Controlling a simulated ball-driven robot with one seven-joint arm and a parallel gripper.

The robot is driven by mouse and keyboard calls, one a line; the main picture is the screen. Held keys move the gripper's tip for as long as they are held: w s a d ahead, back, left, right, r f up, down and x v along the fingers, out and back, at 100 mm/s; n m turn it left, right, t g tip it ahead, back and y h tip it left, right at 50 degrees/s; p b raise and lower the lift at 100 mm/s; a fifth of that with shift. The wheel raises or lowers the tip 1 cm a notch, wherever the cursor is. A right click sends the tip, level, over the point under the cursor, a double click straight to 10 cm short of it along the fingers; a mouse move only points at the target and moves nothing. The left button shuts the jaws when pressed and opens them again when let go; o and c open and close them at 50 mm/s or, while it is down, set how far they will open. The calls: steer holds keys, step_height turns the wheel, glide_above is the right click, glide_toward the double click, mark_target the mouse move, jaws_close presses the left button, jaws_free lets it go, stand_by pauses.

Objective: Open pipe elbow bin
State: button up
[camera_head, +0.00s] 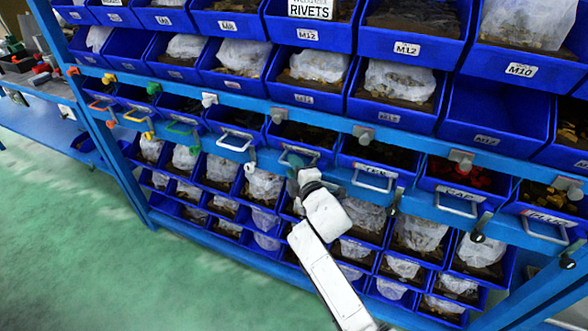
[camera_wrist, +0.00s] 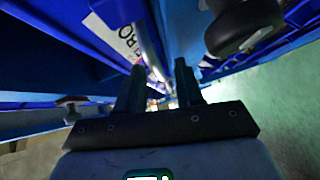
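A blue bin (camera_head: 303,138) with a grey pull handle (camera_head: 299,151) sits in the middle row of the rack. Its label is too small to read in the head view. My gripper (camera_head: 296,178) is just below this handle, at the bin front. In the wrist view, part of a white label (camera_wrist: 112,35) shows on a blue bin front; only a few letters are visible. A grey handle bar (camera_wrist: 150,48) runs down toward the gap between my fingers. My gripper (camera_wrist: 160,82) is open, its two dark fingers apart. Whether they touch the handle is hidden.
Similar handled bins stand on either side, including one with red parts (camera_head: 470,180). A row of larger bins (camera_head: 405,115) is above, and smaller bins (camera_head: 225,200) are below. Green floor (camera_head: 80,230) is free at left.

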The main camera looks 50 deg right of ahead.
steer(key=shift+w, duration=0.1)
steer(key=shift+c, duration=0.3)
jaws_close()
stand_by(0.4)
